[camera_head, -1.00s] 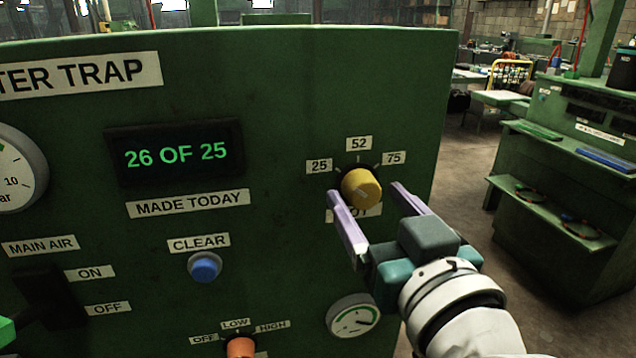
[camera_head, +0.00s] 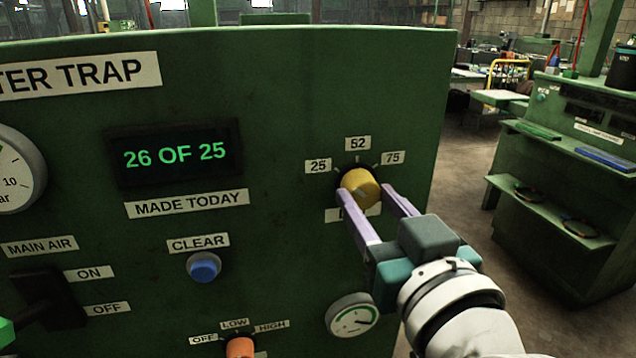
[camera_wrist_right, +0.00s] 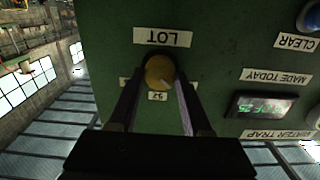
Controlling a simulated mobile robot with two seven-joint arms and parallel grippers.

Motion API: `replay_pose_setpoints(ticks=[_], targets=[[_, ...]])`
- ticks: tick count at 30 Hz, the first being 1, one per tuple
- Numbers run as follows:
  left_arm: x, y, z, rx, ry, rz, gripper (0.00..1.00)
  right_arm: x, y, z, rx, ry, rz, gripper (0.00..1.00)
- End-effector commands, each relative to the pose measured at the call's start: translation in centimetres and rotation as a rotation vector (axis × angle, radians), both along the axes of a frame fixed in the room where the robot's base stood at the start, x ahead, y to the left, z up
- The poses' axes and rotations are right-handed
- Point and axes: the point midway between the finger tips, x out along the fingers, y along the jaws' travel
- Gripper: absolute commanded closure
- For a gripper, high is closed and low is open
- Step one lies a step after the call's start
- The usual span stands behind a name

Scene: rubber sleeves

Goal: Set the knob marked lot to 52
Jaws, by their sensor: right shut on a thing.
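The yellow lot knob (camera_head: 360,189) sits on the green panel, with plates 25 (camera_head: 318,166), 52 (camera_head: 358,143) and 75 (camera_head: 393,158) around its top. My right gripper (camera_head: 370,194) is shut on the knob, one lilac finger on each side. The fingers partly cover the plate under the knob, which reads LOT (camera_wrist_right: 164,37) in the right wrist view. That view shows the knob (camera_wrist_right: 159,71) between the dark fingers. I cannot tell which plate the knob points to. The display (camera_head: 175,153) reads 26 OF 25. My left gripper is not seen.
A blue clear button (camera_head: 204,267), an orange knob (camera_head: 240,347) and a small gauge (camera_head: 352,315) are below. The main air switch (camera_head: 47,297) is at left. The panel's right edge is just past the knob; a green bench (camera_head: 560,190) stands beyond open floor.

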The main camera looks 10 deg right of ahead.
Motion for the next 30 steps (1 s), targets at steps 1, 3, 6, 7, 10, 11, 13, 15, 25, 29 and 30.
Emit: replay_pose_setpoints(ticks=[1,3,6,7,10,11,13,15,25,29,30], targets=[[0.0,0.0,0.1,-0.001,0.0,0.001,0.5,0.0,0.0,0.0,0.012,0.0,0.0,1.0],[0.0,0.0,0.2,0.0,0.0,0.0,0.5,0.0,0.0,0.0,0.037,0.001,0.0,1.0],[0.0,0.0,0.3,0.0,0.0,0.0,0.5,0.0,0.0,0.1,0.09,0.003,0.0,1.0],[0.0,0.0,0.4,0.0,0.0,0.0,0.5,0.0,0.0,0.1,0.109,0.004,0.0,1.0],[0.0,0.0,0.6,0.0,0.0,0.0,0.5,0.0,0.0,0.1,0.186,0.006,0.0,1.0],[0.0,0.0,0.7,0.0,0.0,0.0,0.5,0.0,0.0,0.1,0.21,0.007,0.0,1.0],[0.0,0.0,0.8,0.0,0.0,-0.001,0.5,0.0,0.0,0.1,0.273,0.01,0.0,1.0],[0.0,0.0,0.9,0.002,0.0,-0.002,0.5,0.0,0.0,0.1,0.336,0.012,0.0,1.0],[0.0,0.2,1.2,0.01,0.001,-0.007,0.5,0.0,0.0,0.0,0.617,0.021,0.001,1.0],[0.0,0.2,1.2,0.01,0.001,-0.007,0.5,0.0,0.0,0.0,0.704,0.024,0.0,1.0],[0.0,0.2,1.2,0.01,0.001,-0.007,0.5,0.0,0.0,0.0,0.726,0.025,0.0,1.0]])
